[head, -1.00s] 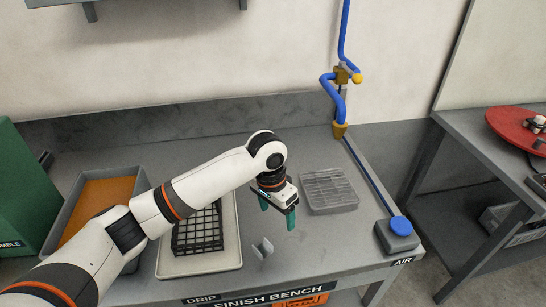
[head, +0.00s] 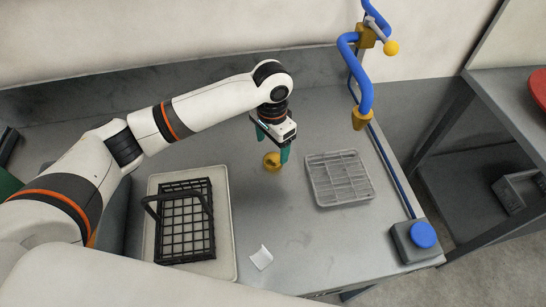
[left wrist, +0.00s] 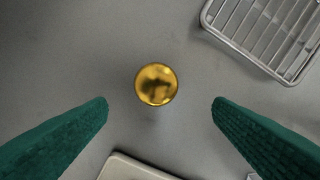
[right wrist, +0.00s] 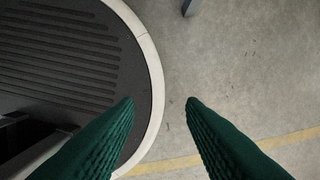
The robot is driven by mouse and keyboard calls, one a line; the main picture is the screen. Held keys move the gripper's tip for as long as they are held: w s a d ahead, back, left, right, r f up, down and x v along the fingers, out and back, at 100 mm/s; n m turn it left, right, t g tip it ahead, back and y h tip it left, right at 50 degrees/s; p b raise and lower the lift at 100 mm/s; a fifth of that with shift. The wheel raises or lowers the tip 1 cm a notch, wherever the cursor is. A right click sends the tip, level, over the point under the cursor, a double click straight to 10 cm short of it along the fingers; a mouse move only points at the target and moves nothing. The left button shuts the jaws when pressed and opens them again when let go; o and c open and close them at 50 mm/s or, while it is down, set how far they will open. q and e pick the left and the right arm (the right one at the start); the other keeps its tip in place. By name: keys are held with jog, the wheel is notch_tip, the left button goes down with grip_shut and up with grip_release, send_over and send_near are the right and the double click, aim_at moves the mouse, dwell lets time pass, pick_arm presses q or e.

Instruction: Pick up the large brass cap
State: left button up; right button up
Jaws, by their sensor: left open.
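The brass cap (head: 272,162) is a small shiny gold round piece on the grey bench top. In the left wrist view the cap (left wrist: 156,84) lies centred between my finger lines, a little beyond the fingertips. My left gripper (head: 272,146) is open and empty, just above the cap, with its green fingers pointing down; part of the cap is hidden by a finger in the head view. In the right wrist view my right gripper (right wrist: 160,102) has its green fingers apart, with nothing between them, over the floor.
A grey wire rack (head: 340,179) lies right of the cap. A black wire basket (head: 185,222) stands on a pale tray (head: 225,262) at front left. A small white bent piece (head: 261,258) lies in front. A blue air nozzle pipe (head: 366,90) stands behind right.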

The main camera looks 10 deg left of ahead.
aim_at(273, 159)
pick_arm(q)
jog(key=f, duration=0.4)
jog(key=f+p, duration=0.1)
jog(key=f, duration=0.1)
jog(key=shift+w+f, duration=0.2)
jog(key=shift+w, duration=0.2)
jog(key=shift+c, duration=0.5)
jog(key=c, duration=1)
jog(key=shift+o, duration=0.2)
jog(key=shift+r, duration=0.1)
